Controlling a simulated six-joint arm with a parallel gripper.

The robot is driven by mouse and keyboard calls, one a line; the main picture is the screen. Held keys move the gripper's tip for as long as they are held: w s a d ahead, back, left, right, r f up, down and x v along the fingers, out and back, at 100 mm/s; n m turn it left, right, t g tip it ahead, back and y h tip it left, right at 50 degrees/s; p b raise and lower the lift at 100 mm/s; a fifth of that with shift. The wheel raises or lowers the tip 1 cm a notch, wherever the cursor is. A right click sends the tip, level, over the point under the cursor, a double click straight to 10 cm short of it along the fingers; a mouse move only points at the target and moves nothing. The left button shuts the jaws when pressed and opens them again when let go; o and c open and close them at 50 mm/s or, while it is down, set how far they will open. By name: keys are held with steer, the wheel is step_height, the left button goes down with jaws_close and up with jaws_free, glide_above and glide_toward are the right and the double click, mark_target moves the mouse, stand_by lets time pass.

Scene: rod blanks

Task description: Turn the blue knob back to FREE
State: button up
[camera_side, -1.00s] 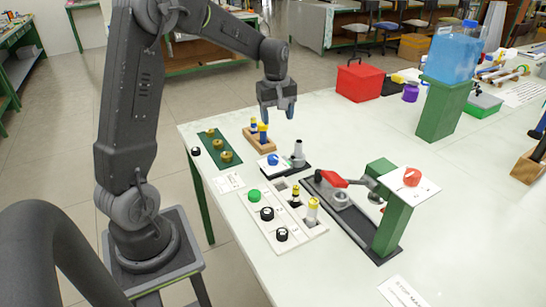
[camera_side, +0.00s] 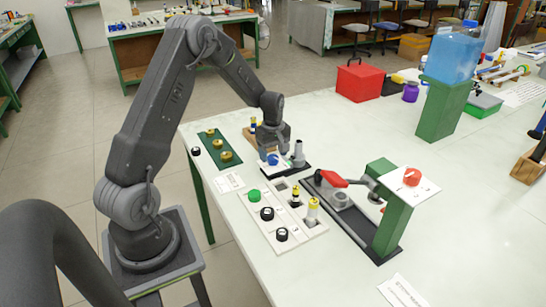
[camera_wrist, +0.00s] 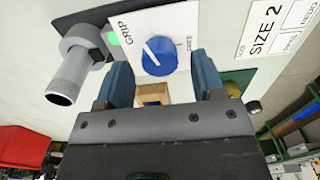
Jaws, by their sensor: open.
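The blue knob (camera_wrist: 159,56) sits on a white plate (camera_wrist: 128,30) marked GRIP on one side and FREE on the other. Its white pointer line aims toward the GRIP side. My gripper (camera_wrist: 163,75) is open, with one blue finger on each side of the knob and a gap to it. In the side view my gripper (camera_side: 274,152) is low over the knob, and the knob (camera_side: 273,159) shows partly between the fingers. A grey cylindrical fitting (camera_wrist: 76,75) stands beside the plate, and a green light (camera_wrist: 113,38) glows next to it.
The grey fitting (camera_side: 298,153) stands close to the right of my gripper. A green plate with brass pieces (camera_side: 217,146) lies to the left. A panel with a green button (camera_side: 254,195) and black knobs is in front. A red-handled clamp (camera_side: 331,179) is to the right.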

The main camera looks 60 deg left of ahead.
steer(key=shift+f, duration=0.9)
steer(key=c, duration=0.9)
